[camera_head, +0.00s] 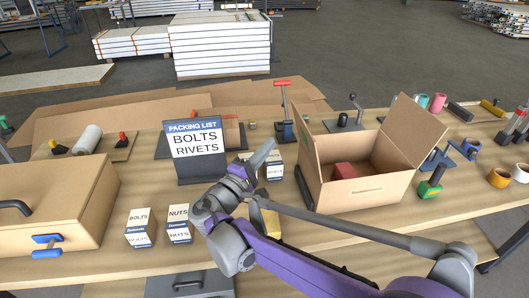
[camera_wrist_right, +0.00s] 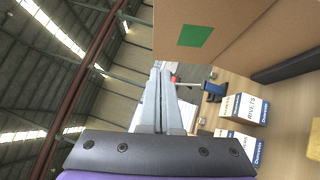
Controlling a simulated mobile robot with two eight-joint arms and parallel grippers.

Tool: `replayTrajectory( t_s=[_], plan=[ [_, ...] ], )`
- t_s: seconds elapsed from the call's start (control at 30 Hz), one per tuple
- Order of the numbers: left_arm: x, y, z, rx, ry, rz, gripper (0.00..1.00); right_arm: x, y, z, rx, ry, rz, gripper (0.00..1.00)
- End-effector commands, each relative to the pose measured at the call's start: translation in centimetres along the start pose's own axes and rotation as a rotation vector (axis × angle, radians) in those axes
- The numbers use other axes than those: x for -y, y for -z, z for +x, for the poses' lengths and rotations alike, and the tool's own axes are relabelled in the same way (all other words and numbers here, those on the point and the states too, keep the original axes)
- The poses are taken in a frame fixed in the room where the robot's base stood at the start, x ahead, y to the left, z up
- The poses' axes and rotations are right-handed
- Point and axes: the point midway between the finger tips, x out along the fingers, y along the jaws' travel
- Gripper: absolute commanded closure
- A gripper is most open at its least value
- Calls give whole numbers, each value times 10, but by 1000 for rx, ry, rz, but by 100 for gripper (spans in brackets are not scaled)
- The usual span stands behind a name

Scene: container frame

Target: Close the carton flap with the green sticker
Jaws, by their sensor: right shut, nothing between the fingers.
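The open carton (camera_head: 367,192) stands on the right half of the bench with a red block (camera_head: 343,170) inside. Its left flap (camera_head: 306,142) stands up, and its right flap (camera_head: 408,128) stands up leaning outward. The green sticker (camera_wrist_right: 195,36) shows in the right wrist view on a cardboard panel (camera_wrist_right: 240,25) at the top. It is not visible in the head view. My right gripper (camera_head: 267,145) is shut and empty, left of the carton and its left flap. Its shut fingers (camera_wrist_right: 158,90) point up just below the sticker panel in the wrist view. My left gripper is not in view.
A packing list sign (camera_head: 195,150) stands left of my gripper. A red-handled clamp (camera_head: 284,108) is behind the carton. A closed brown box (camera_head: 85,215) is far left.

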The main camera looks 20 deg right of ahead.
Motion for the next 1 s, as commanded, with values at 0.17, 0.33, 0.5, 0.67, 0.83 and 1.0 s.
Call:
replayTrajectory(
  t_s=[0.17, 0.33, 0.5, 0.67, 0.83, 1.0],
  plan=[
    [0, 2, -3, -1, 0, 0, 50, 0, -2, 42, 6, 1, -2, 100],
    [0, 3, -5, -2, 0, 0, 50, 0, -13, 67, 4, 1, -1, 100],
    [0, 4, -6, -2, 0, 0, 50, 0, -25, 79, 1, 1, 0, 100],
    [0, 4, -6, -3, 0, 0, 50, 0, -29, 83, 0, 1, 0, 100],
    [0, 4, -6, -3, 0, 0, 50, 0, -29, 83, 0, 1, 0, 100],
    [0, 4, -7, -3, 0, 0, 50, 0, -29, 83, 0, 3, 2, 100]
  ],
)
